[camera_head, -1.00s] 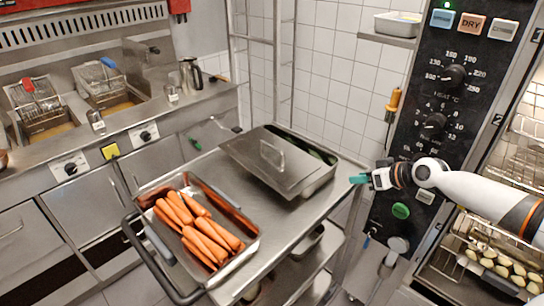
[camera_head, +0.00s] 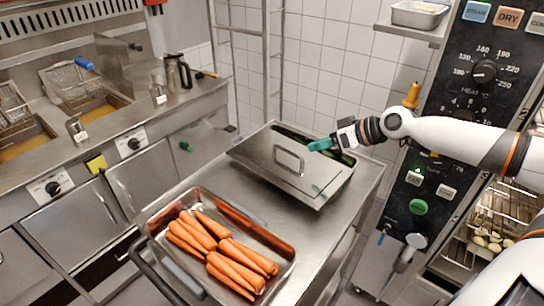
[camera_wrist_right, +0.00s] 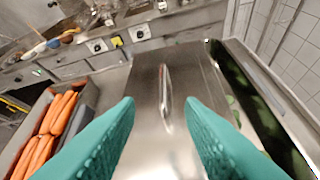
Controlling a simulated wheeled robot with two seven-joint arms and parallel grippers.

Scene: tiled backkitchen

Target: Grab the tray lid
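The tray lid (camera_head: 270,165) is a flat steel cover with a raised loop handle (camera_head: 289,160). It lies on a steel tray on the trolley, shifted so that a strip of dark green contents (camera_head: 300,140) shows along the far side. My right gripper (camera_head: 320,145) is just right of the handle and above the lid, not touching it in view. In the right wrist view its two teal fingers are spread apart (camera_wrist_right: 160,120), with the lid handle (camera_wrist_right: 165,97) between and beyond them. The right gripper is open and empty. My left gripper is not in view.
A steel tray of carrots (camera_head: 278,246) stands on the trolley (camera_head: 345,210) in front of the lid. Fryers with baskets (camera_head: 75,85) are at the left. An oven control panel (camera_head: 470,100) stands close on the right, beside my right arm.

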